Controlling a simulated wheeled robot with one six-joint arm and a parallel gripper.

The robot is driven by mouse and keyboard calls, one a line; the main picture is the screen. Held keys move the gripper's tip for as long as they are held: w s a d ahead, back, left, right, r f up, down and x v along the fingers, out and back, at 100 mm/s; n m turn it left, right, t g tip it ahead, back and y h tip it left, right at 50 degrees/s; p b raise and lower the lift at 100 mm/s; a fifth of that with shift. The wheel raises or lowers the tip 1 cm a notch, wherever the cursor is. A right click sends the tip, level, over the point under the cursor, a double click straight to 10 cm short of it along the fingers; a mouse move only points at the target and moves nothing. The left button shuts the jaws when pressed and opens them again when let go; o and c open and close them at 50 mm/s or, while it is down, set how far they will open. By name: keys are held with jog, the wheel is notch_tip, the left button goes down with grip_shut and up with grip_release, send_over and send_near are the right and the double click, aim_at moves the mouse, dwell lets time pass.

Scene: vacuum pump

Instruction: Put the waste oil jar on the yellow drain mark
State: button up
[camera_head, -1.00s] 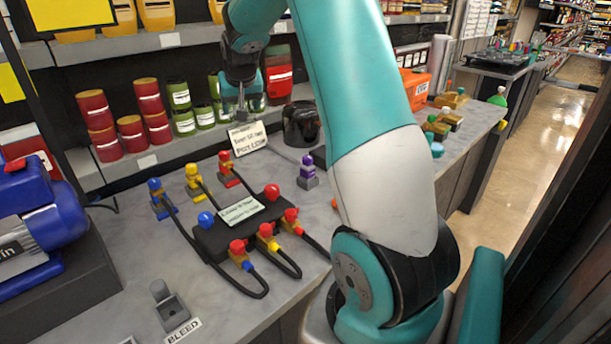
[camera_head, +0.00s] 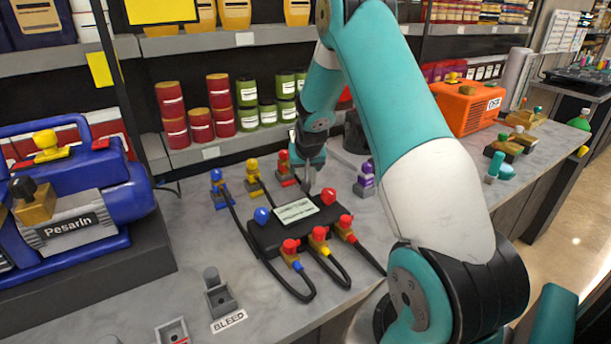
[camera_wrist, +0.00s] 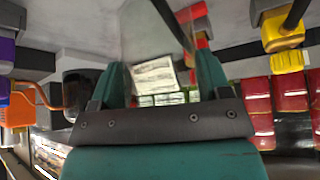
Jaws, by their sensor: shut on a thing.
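My gripper (camera_head: 308,180) is over the bench behind the black manifold block (camera_head: 255,237), in front of the shelf with jars. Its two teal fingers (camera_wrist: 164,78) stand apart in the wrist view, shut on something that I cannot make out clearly. A dark, round jar (camera_wrist: 85,92) stands to the left of the fingers in the wrist view, apart from them; in the head view the dark jar (camera_head: 354,132) is partly hidden by my arm. I cannot tell whether this is the waste oil jar. I cannot see a yellow drain mark on the bench.
Red, yellow and blue valves with black hoses surround the manifold. A purple-topped fitting (camera_head: 365,178) stands right of it. A printed card (camera_wrist: 156,74) shows between the fingers. A blue pump (camera_head: 75,200) stands left, an orange case (camera_head: 467,106) right.

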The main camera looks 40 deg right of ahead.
jog(key=shift+f, duration=1.9)
jog(key=shift+f, duration=0.2)
jog(key=o, duration=1)
jog(key=shift+r, duration=0.1)
